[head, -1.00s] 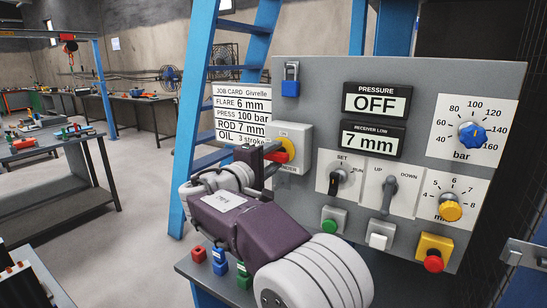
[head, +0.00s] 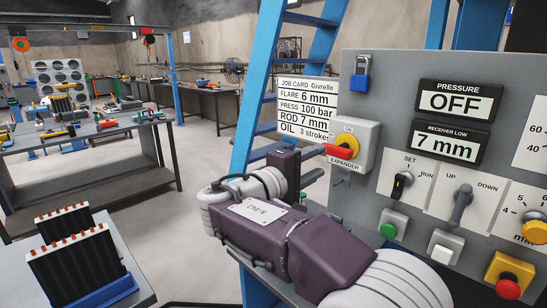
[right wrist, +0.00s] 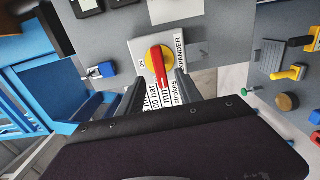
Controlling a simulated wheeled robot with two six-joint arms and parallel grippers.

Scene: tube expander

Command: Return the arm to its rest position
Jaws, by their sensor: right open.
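My right gripper (head: 312,168) reaches in from the lower right, just left of the expander switch (head: 350,160) on the grey panel. The switch has a yellow disc and a red handle, which points left in the head view. In the right wrist view the red and yellow knob (right wrist: 157,64) lies just beyond and between the two fingers of my open right gripper (right wrist: 160,82). I cannot tell whether the fingertips touch the handle. Nothing is visibly held. My left gripper is not in view.
The grey panel (head: 392,115) carries a blue padlock (head: 361,77), displays, levers and buttons. A job card (head: 306,103) hangs behind the gripper, near a blue ladder (head: 262,110). A bench (head: 95,160) and black finned blocks (head: 75,260) stand left. Open floor lies between.

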